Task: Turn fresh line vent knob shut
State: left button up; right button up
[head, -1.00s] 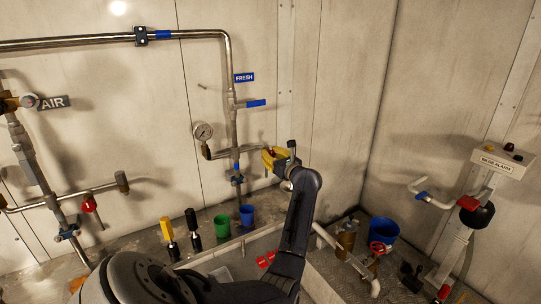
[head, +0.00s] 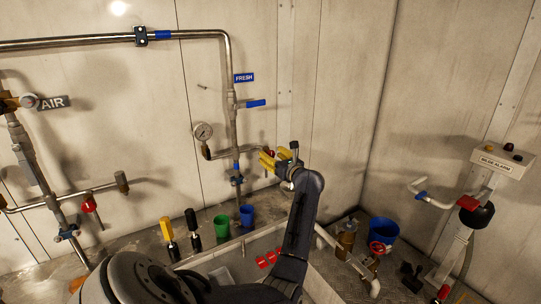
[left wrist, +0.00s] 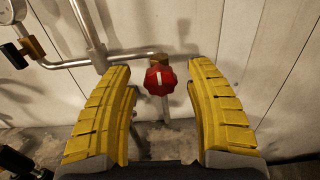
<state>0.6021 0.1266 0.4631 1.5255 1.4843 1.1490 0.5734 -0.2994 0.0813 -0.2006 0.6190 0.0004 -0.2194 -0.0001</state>
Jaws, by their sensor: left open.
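The fresh line vent knob (left wrist: 160,80) is red with a white mark and sits at the end of a side branch of the pipe. In the left wrist view it lies ahead of and between my open yellow fingers, touching neither. My left gripper (head: 266,160) is beside the knob in the head view, where the knob (head: 270,153) is mostly hidden behind the fingers. The "FRESH" label (head: 244,78) is on the vertical pipe above, with a blue lever (head: 256,103) below it. My right gripper is not seen.
A pressure gauge (head: 203,131) stands left of the fresh pipe. Green (head: 221,225) and blue (head: 246,214) cups stand below on the bench. The air line (head: 53,102) is at the left and a bilge alarm box (head: 503,160) at the right.

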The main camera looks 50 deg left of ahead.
pick_arm(q)
jog(key=s+d, duration=0.1)
jog(key=d, duration=0.9)
jog(key=shift+s+d, duration=0.35)
jog(key=shift+d, duration=0.05)
